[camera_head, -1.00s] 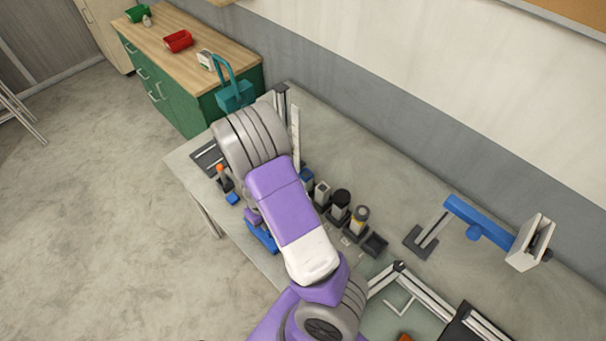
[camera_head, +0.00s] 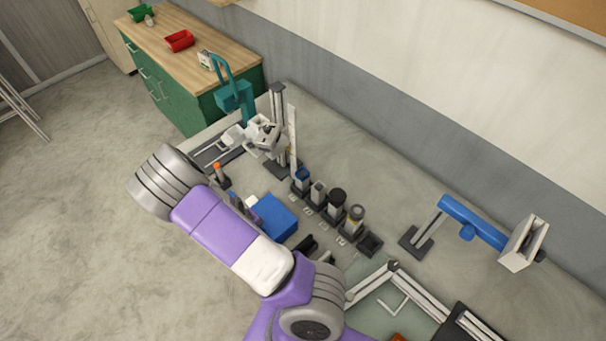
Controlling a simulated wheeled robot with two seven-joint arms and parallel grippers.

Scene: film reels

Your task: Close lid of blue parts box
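The blue parts box (camera_head: 276,217) is on the bench in the head view, just right of my purple and grey arm. I see a flat blue face. Its lower left side is partly covered by the arm, and I cannot tell whether its lid is up or down. My arm comes up from the bottom and bends at a grey joint on the left. Its hand is not clearly shown. Dark shapes (camera_head: 311,246) stick out beside the arm below the box. I cannot tell whether they are gripper fingers. My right gripper is not in view.
Several small holders with a black-topped one (camera_head: 336,198) stand in a row right of the box. A white and grey device (camera_head: 252,134) is at the far bench end. A blue-armed stand (camera_head: 475,226) is at right. The bench behind the row is clear.

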